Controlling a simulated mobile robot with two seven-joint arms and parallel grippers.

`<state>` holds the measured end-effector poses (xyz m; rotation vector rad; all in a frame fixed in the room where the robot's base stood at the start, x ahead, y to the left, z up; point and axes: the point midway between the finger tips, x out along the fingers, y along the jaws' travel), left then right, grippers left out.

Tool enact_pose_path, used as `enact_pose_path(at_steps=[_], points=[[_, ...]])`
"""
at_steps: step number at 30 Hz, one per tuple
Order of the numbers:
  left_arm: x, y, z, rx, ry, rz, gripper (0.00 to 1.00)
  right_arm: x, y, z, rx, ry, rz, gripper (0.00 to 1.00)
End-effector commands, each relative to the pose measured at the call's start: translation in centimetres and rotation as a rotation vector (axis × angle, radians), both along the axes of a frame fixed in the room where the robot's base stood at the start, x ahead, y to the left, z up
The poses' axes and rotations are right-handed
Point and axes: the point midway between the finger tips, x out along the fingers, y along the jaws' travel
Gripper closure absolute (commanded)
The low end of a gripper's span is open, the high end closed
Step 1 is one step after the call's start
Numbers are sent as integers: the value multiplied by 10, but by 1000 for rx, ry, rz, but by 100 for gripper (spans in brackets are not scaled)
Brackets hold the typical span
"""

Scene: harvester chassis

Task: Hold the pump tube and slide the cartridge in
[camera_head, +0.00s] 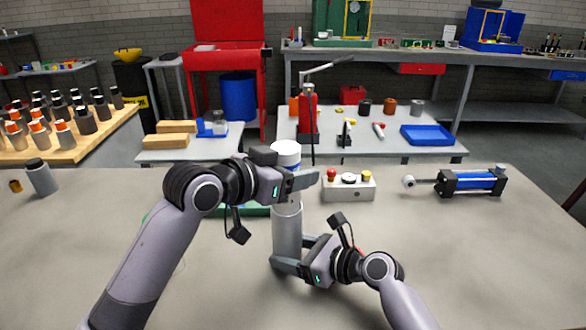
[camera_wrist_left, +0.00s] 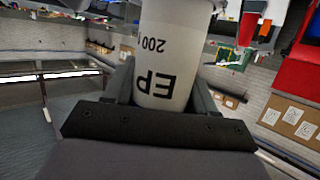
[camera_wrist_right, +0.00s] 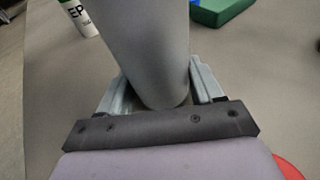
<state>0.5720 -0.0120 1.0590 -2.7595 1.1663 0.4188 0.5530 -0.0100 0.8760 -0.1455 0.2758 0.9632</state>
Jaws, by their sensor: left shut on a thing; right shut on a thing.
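A white cartridge (camera_head: 286,160) with a blue band near its top is upright in the head view. My left gripper (camera_head: 300,181) is shut around it; its "EP" lettering shows between the fingers in the left wrist view (camera_wrist_left: 165,65). The grey pump tube (camera_head: 287,235) stands upright directly below it. My right gripper (camera_head: 287,256) is shut on the tube's lower part, and the tube also fills the middle of the right wrist view (camera_wrist_right: 150,50).
A grey box with knobs (camera_head: 348,188) and a blue-black cylinder unit (camera_head: 470,182) stand to the right. A grey bottle (camera_head: 40,178) stands far left. The table's front right is clear.

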Motion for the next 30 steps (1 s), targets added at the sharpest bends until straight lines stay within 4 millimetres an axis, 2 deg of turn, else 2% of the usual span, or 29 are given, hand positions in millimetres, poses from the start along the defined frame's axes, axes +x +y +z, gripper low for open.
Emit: enact_pose_path(at_steps=[30], points=[[0, 0, -8, -2, -2, 0, 84, 0, 0, -1, -1, 1, 1, 89]])
